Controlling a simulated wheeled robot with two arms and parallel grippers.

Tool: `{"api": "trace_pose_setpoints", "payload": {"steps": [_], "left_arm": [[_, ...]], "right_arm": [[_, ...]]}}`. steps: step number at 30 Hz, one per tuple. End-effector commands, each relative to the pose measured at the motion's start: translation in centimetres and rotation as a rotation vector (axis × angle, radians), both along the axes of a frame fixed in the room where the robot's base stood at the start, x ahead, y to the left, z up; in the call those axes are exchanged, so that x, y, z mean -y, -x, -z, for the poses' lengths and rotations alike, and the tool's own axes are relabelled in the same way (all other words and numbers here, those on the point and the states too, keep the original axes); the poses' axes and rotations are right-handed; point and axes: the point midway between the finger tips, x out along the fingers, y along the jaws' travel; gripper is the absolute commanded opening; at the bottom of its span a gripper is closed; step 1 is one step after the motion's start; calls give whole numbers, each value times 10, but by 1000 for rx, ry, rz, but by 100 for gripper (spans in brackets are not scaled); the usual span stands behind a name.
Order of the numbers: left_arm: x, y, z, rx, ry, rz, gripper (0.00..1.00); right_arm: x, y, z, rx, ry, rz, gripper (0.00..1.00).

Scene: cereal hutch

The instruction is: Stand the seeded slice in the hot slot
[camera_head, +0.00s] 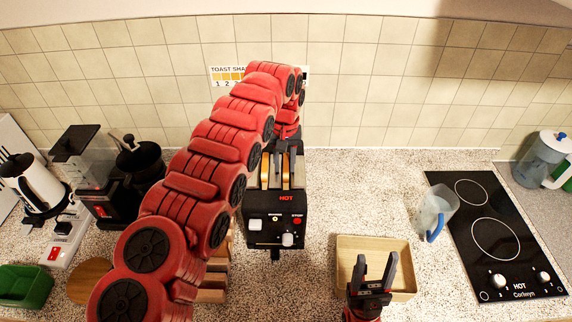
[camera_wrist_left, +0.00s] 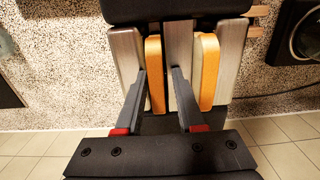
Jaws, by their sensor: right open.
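The black and metal toaster (camera_head: 263,232) stands at the back middle, with a red HOT label on the right of its front. Two tan slices stand upright in its slots: one in the right, HOT-side slot (camera_head: 286,180) and one in the left slot (camera_head: 265,178). In the left wrist view the HOT-side slice (camera_wrist_left: 155,85) is at left and the other slice (camera_wrist_left: 208,75) at right. I cannot make out seeds on either. My left gripper (camera_head: 285,158) is open above the toaster, its fingers either side of the HOT-side slice, with a visible gap on one side. My right gripper (camera_head: 375,268) is open and empty.
A wooden tray (camera_head: 345,246) lies by my right gripper. A coffee machine (camera_head: 90,165), white kettle (camera_head: 35,185) and green container (camera_head: 22,285) are at left. The counter between toaster and jug is clear.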

Motion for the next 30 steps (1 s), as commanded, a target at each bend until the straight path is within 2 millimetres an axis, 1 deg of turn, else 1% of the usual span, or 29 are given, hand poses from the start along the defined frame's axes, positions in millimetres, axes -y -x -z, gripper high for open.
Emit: {"api": "trace_pose_setpoints", "payload": {"steps": [1,6,7,10,12,18,21,24,30], "left_arm": [[3,3,1,-7,2,7,56],[6,1,-31,10,8,8,56],[7,1,-46,9,7,9,56],[7,1,-70,16,10,9,56],[6,1,-100,21,9,7,56],[3,1,-147,29,10,4,56],[3,1,-162,31,10,4,56],[3,2,-169,30,9,4,56],[3,1,-173,35,10,4,56]], "right_arm": [[0,0,12,0,0,0,56],[0,0,32,0,0,0,56],[0,0,23,-1,0,0,56],[0,0,16,0,0,0,56],[0,0,-8,0,0,0,56],[0,0,-41,0,0,0,56],[0,0,-51,0,0,0,56],[0,0,-57,0,0,0,56],[0,0,-59,0,0,0,56]]}}
